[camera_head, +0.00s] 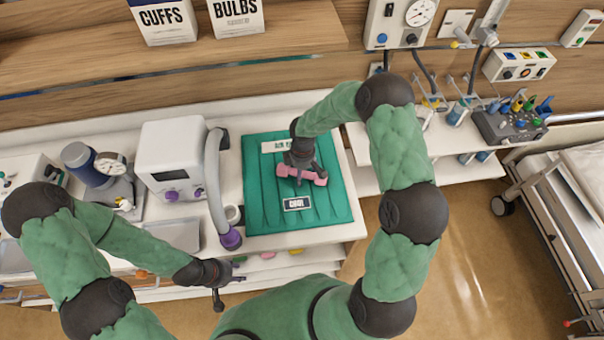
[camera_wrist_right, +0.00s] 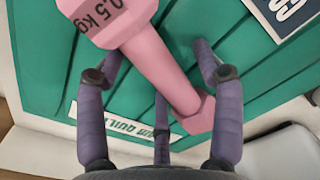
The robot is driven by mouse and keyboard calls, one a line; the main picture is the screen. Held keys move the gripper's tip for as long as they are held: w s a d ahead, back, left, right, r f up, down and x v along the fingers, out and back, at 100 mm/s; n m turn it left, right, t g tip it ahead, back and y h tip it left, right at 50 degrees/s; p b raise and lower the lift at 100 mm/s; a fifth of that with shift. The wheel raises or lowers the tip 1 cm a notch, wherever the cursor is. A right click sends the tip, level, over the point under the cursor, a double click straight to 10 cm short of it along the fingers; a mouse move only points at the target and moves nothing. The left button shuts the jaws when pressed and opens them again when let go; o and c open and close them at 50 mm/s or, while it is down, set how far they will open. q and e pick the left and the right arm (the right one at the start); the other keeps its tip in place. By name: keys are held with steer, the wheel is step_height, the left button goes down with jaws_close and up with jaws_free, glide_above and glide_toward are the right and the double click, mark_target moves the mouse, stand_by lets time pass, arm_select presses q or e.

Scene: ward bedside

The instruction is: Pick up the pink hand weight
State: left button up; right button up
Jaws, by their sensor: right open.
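The pink hand weight (camera_head: 319,179) lies on a green quilted mat (camera_head: 260,215) on the counter. In the right wrist view the weight (camera_wrist_right: 158,62) runs slantwise between my fingers, with "0.5 kg" printed on its near-top head. My right gripper (camera_head: 301,171) is right over the weight and hides its middle in the head view. Its purple fingers (camera_wrist_right: 158,62) are open, spread on both sides of the handle; I cannot tell whether any finger touches it. My left gripper (camera_head: 228,278) is empty at the counter's front edge, its fingers spread.
A white machine (camera_head: 172,155) with a grey hose (camera_head: 214,180) stands left of the mat. A bed (camera_head: 570,190) is at the right.

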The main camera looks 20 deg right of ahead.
jaws_close()
steer(key=shift+w+r, duration=0.1)
steer(key=shift+r, duration=0.05)
